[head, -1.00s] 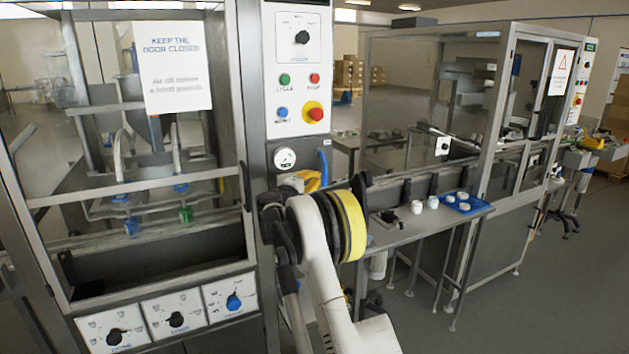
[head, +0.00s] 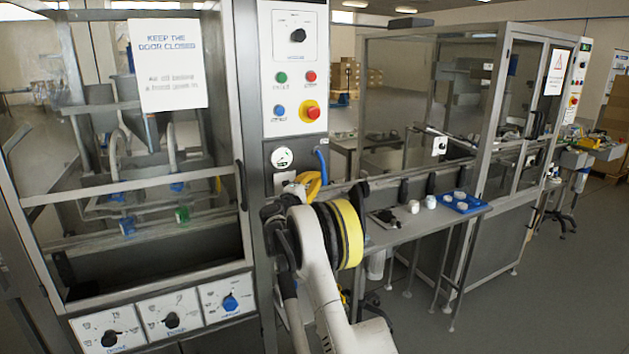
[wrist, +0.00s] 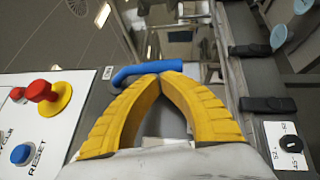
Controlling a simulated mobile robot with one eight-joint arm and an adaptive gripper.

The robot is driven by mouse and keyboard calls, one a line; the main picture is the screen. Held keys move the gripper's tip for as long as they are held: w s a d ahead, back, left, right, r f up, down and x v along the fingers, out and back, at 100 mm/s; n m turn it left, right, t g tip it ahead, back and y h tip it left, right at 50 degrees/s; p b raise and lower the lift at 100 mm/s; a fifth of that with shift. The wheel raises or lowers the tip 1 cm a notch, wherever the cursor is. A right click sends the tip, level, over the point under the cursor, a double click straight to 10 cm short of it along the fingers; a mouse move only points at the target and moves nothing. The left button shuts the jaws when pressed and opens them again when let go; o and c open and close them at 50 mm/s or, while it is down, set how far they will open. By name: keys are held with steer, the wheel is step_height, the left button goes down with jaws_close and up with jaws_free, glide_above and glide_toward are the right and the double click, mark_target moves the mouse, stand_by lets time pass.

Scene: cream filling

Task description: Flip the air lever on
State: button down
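The blue air lever (head: 322,166) is on the machine's column, beside the round white gauge (head: 281,157). In the wrist view the lever (wrist: 128,74) shows as a blue bar just beyond my fingertips. My gripper (wrist: 160,72) has yellow ribbed fingers whose tips meet, with nothing seen between them. The tips overlap the lever's lower edge in this view; I cannot tell if they touch it. In the head view my gripper (head: 312,184) is just below the lever, partly hidden by my wrist.
The control panel (head: 295,75) above carries a red stop button (head: 312,112), also large at left in the wrist view (wrist: 40,91). A glass-doored filler (head: 130,170) stands left. A side table (head: 440,222) with a blue tray (head: 470,203) stands right.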

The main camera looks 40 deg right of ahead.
mark_target(324, 177)
steer(key=d, duration=0.1)
steer(key=d+b, duration=0.1)
steer(key=d, duration=0.1)
steer(key=shift+s+f+n+h, duration=0.15)
steer(key=shift+s+n+h, duration=0.15)
steer(key=shift+s+h, duration=0.1)
steer(key=s+d+r+n+t+h+p, duration=0.1)
steer(key=d+r+n+t, duration=0.1)
steer(key=d+r, duration=0.3)
steer(key=shift+s+d+n+h, duration=0.3)
steer(key=shift+d+h, duration=0.1)
steer(key=shift+d, duration=0.35)
steer(key=shift+r, duration=0.2)
